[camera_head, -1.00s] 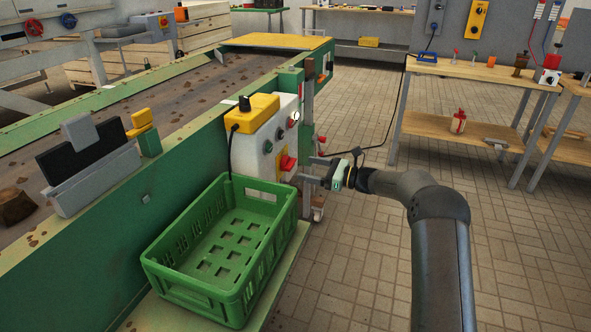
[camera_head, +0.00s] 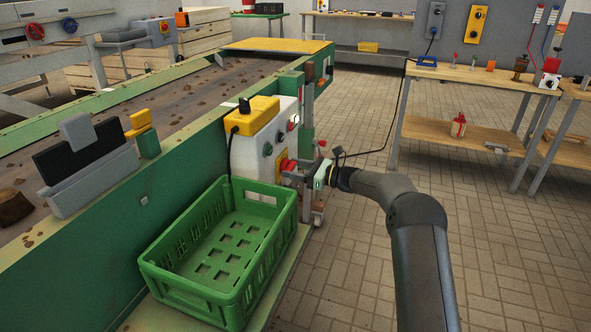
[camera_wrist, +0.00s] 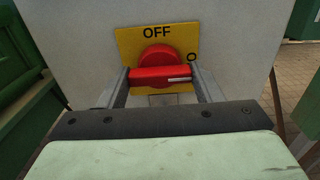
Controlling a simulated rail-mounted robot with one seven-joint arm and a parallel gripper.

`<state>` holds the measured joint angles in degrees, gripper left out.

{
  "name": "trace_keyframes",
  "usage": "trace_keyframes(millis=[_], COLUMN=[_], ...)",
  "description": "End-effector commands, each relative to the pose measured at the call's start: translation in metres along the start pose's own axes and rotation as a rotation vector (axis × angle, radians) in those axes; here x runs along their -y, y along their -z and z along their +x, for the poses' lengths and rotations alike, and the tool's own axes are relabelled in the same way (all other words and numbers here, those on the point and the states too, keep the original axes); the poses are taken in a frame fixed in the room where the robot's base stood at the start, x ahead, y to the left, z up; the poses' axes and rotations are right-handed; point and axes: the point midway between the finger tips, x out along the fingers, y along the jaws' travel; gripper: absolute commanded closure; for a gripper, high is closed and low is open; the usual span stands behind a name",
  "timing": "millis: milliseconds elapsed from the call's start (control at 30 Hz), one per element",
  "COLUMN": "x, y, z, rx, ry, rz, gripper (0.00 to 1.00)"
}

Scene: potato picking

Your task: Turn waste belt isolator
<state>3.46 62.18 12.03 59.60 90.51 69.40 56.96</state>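The waste belt isolator is a red rotary handle (camera_wrist: 160,75) on a yellow plate (camera_wrist: 129,45), seen in the wrist view. Its bar lies level, with its white mark at the right end near the "O"; "OFF" is printed above. My gripper (camera_wrist: 159,84) has one finger at each end of the bar, close beside it. The fingers are wide apart; I cannot tell whether they touch the bar. In the head view the isolator (camera_head: 285,163) is low on the white control box (camera_head: 246,154), partly hidden by my gripper (camera_head: 291,170).
An empty green crate (camera_head: 263,259) stands just left of and below my gripper. The green-sided conveyor (camera_head: 182,168) runs behind the box. A grey post (camera_head: 308,110) stands close to my gripper. The tiled floor (camera_head: 370,240) to the right is clear, with a wooden workbench (camera_head: 455,74) beyond.

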Motion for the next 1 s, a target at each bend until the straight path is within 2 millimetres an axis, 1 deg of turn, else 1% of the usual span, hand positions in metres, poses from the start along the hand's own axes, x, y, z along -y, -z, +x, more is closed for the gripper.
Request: trace_keyframes(millis=[167,367,567,1000], x=[0.0000,0.0002,0.0003,0.0004], y=[0.0006,0.0014,0.0025,0.0040], z=[-0.0005,-0.0006,-0.0011,-0.0012], rx=[0.000,0.001,0.001,0.000], ry=[0.000,0.000,0.001,0.001], rz=[-0.018,-0.099,-0.253,-0.670], gripper=[0.64,0.64,0.64,0.64])
